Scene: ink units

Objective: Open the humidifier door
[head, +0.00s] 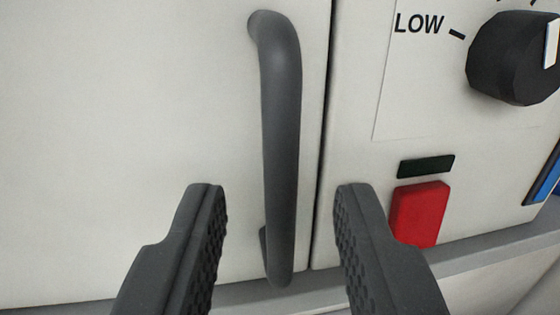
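The humidifier door (130,130) is a pale, flat panel filling the left of the head view. A dark grey vertical bar handle (281,140) stands out from it near its right edge. A narrow dark seam just right of the handle separates the door from the control panel, and the door looks shut. My gripper (278,190) is open, with one finger left of the handle's lower part and the other right of it. Neither finger appears to touch the handle. The exact depth gap between fingertips and handle cannot be told.
The control panel (370,190) on the right carries a black knob (505,58) marked LOW, a red button (420,213) near my right finger and a small dark strip (426,166) above it. A blue item (545,178) shows at the right edge. A grey ledge (480,268) runs below.

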